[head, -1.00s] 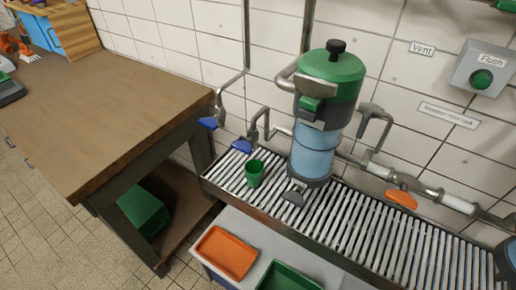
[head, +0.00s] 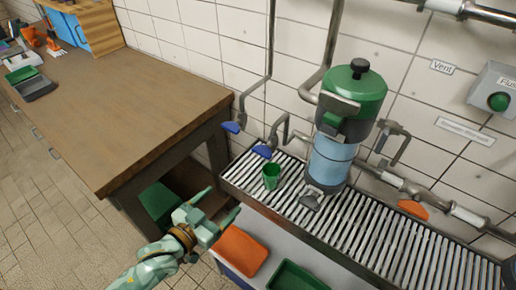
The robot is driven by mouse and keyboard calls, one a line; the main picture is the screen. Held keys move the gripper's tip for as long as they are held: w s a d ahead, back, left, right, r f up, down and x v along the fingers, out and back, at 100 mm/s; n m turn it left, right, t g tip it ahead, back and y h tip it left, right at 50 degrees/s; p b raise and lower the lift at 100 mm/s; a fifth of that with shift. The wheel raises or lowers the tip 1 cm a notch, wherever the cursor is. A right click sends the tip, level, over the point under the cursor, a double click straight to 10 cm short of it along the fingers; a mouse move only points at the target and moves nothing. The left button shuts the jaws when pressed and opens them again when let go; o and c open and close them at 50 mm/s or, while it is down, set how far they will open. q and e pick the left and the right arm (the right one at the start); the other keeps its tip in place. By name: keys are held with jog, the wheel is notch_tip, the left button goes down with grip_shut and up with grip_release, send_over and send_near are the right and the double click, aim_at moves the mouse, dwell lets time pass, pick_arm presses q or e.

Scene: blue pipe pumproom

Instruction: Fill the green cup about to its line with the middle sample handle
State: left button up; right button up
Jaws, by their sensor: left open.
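The green cup (head: 271,177) stands upright on the slatted drain grate (head: 345,225), just right of and below a blue handle (head: 262,151) on a bent pipe. Another blue handle (head: 231,127) is further left, a grey handle (head: 310,202) sits low at the vessel's foot, and an orange handle (head: 413,209) is to the right. I cannot tell which one is called the middle sample handle. The cup's line and contents are too small to make out. My left gripper (head: 225,200) is open and empty, left of the cup and in front of the grate. My right gripper is out of view.
A green-topped vessel (head: 358,92) with a blue glass section stands behind the grate. Orange (head: 240,250) and green (head: 297,277) trays lie in front of it. A wooden bench (head: 140,90) is at left. A Flush button (head: 498,101) is on the wall.

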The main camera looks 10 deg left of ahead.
aim_at(260, 154)
pick_arm(q)
notch_tip(260, 154, up, 5)
jog(key=d+t+h, duration=0.1)
jog(key=d, duration=0.1)
jog(key=shift+n, duration=0.3)
jog(key=b+x, duration=0.1)
jog(key=x, duration=0.4)
jog(key=b+x, duration=0.1)
jog(key=x, duration=0.5)
jog(key=b+x, duration=0.1)
jog(key=x, duration=0.4)
jog(key=shift+w+a+r, duration=0.25)
jog(key=shift+w+r, duration=0.05)
jog(key=shift+w, duration=0.05)
jog(key=c, duration=1)
